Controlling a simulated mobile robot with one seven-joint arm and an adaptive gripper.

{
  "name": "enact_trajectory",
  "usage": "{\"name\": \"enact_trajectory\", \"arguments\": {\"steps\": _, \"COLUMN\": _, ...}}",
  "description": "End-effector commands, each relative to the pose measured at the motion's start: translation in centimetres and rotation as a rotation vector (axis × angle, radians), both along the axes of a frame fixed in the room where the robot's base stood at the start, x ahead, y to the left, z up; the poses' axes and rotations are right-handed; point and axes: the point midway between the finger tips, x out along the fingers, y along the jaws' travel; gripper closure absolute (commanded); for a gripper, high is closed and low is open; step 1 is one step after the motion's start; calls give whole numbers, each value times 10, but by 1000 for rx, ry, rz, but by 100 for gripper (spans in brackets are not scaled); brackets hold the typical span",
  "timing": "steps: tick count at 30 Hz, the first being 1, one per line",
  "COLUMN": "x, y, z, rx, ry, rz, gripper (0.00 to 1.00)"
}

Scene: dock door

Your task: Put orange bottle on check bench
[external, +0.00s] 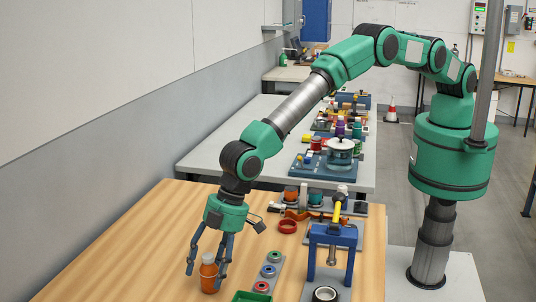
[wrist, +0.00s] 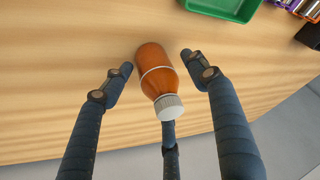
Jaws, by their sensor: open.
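The orange bottle (external: 209,274) with a white cap stands upright on the wooden bench (external: 130,245), near its left front part. My gripper (external: 206,268) is over it, pointing down, with its dark fingers around the bottle. In the wrist view the orange bottle (wrist: 157,74) lies between the spread fingers of my gripper (wrist: 156,64), with visible gaps at both sides. The third finger shows behind the cap. The gripper is open. A grey bench (external: 235,142) stands behind the wooden one; I cannot tell from the pictures which is the check bench.
A grey strip with coloured rings (external: 268,271) and a green tray (external: 252,296) lie just right of the bottle. The wooden bench's left side is clear.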

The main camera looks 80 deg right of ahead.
Motion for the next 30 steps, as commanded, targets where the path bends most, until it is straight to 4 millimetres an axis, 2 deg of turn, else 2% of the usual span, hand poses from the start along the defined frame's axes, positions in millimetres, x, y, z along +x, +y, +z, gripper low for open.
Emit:
{"name": "enact_trajectory", "arguments": {"steps": 18, "x": 0, "y": 1, "z": -2, "rx": 0, "ry": 0, "rz": 0, "gripper": 41}}
{"name": "enact_trajectory", "arguments": {"steps": 19, "x": 0, "y": 1, "z": -2, "rx": 0, "ry": 0, "rz": 0, "gripper": 43}}
{"name": "enact_trajectory", "arguments": {"steps": 20, "x": 0, "y": 1, "z": -2, "rx": 0, "ry": 0, "rz": 0, "gripper": 49}}
{"name": "enact_trajectory", "arguments": {"steps": 27, "x": 0, "y": 1, "z": -2, "rx": 0, "ry": 0, "rz": 0, "gripper": 97}}
{"name": "enact_trajectory", "arguments": {"steps": 30, "x": 0, "y": 1, "z": -2, "rx": 0, "ry": 0, "rz": 0, "gripper": 100}}
